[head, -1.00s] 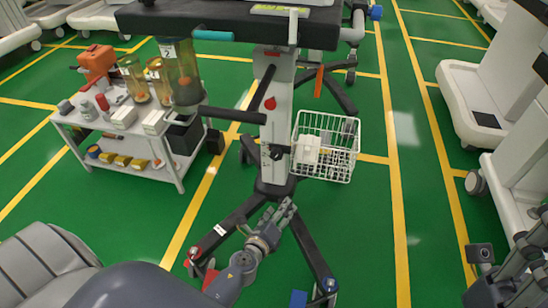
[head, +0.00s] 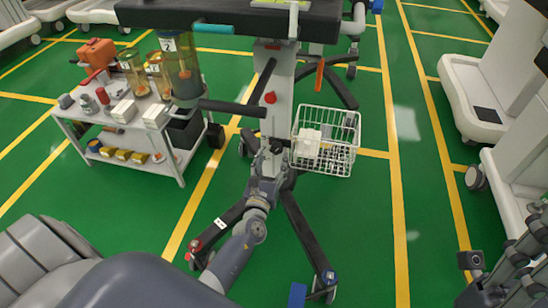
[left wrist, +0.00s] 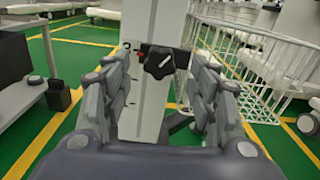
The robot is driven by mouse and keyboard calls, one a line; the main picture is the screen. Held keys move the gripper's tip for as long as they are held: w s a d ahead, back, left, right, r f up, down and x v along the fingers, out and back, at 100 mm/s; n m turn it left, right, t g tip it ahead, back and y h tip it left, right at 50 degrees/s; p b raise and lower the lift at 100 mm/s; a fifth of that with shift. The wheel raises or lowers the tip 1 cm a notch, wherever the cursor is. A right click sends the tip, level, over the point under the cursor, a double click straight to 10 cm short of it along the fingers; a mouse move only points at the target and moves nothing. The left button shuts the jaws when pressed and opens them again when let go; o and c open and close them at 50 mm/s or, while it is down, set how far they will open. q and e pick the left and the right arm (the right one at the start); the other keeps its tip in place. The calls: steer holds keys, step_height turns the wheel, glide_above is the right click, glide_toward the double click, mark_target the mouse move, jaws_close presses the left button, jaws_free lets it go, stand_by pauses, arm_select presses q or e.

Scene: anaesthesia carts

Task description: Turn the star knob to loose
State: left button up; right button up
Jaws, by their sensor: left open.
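The black star knob (left wrist: 159,63) sits on the front of the pale column (left wrist: 152,110) in the left wrist view. A light pointer mark on it points to the upper right, and a small red mark shows left of it. My left gripper (left wrist: 160,85) is open, with its fingers apart on either side of the knob and column; I see no contact with the knob. In the head view my left gripper (head: 268,160) is raised in front of the column (head: 277,95) and largely covers the knob. My right gripper (head: 490,275) is at the lower right edge, its jaws unclear.
A white wire basket (head: 340,165) hangs just right of the column. A black handle bar (head: 232,110) juts out above. A cart with bottles and boxes (head: 180,165) stands to the left. Wheeled legs (head: 305,240) spread over the green floor.

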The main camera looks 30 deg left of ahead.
mark_target(276, 148)
arm_select(q)
steer(key=shift+x, duration=1.45)
steer(key=c, duration=1.1)
steer(key=shift+o, duration=0.2)
steer(key=shift+b, duration=0.35)
